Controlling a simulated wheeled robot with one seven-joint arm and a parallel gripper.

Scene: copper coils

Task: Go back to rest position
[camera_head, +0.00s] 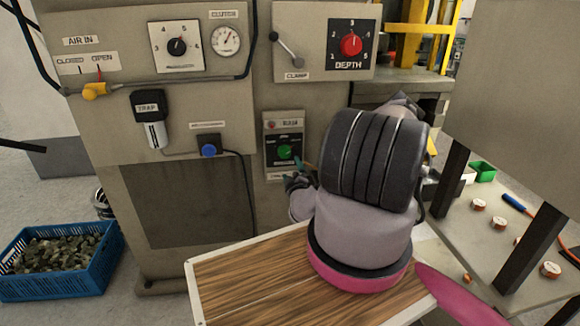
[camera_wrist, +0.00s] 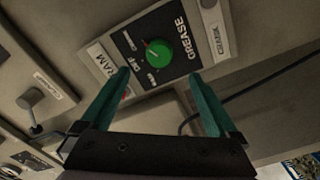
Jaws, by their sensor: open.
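My gripper (camera_wrist: 165,82) is open and empty in the wrist view, its two green fingers spread apart. Between and beyond the fingertips is a black panel with a green knob (camera_wrist: 159,53), labelled GREASE. The fingers do not close on the knob; whether a tip touches the panel I cannot tell. In the head view my arm reaches toward the machine front, and the gripper's dark end shows just left of my arm, near the small control box (camera_head: 284,146) with its green knob. Most of the gripper is hidden there by my arm.
The machine front carries the DEPTH dial (camera_head: 351,45), the CLAMP lever (camera_head: 287,48) and a TRAP unit (camera_head: 151,119). A blue crate (camera_head: 98,270) of scrap stands on the floor at left. At right, a table (camera_head: 484,246) holds several copper coils. A wooden board (camera_head: 240,285) lies below my arm.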

